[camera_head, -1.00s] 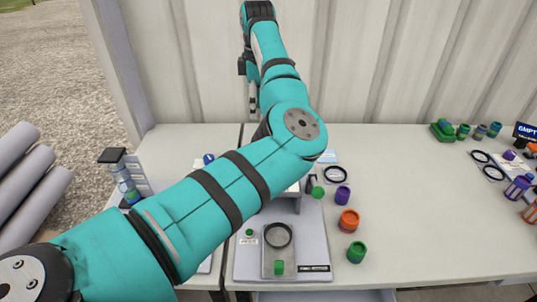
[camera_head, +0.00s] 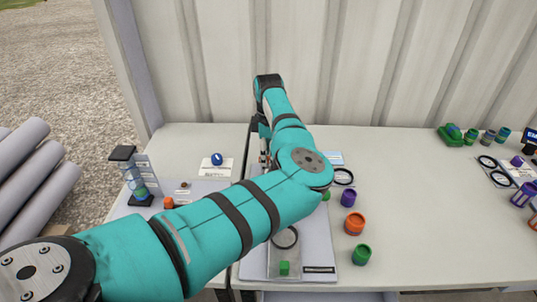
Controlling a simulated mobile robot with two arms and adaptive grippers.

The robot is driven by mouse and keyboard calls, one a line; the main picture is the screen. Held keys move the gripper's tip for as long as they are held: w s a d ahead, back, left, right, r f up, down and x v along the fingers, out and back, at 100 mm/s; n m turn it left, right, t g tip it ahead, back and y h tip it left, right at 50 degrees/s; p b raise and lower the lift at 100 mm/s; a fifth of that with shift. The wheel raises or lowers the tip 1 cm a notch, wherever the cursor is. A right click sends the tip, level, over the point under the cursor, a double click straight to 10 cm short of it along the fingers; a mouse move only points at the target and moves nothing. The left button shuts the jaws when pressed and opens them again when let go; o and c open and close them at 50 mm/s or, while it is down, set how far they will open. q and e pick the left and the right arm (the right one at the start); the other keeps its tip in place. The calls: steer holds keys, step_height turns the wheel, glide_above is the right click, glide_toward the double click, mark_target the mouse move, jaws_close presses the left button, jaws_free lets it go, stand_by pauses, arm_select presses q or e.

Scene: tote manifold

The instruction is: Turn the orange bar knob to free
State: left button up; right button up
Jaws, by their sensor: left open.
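A small orange piece (camera_head: 168,203) shows on the left-hand panel, just above my arm's edge. It is too small to tell whether it is the bar knob or how it is turned. My left gripper (camera_head: 264,160) points down at the back of the grey board (camera_head: 317,245), behind my elbow, and is open. It is to the right of and farther back than the orange piece, apart from it. My teal left arm crosses in front and hides much of both panels. My right gripper is not in view.
An orange cup (camera_head: 354,223), a green cup (camera_head: 361,253) and a purple cup (camera_head: 348,198) stand right of the board. A blue knob (camera_head: 217,159) is on a white plate. The table's right middle is clear.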

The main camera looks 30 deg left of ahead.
arm_select(q)
steer(key=shift+f, duration=0.45)
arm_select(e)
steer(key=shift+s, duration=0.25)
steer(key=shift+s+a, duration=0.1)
arm_select(q)
steer(key=shift+c, duration=0.2)
jaws_close()
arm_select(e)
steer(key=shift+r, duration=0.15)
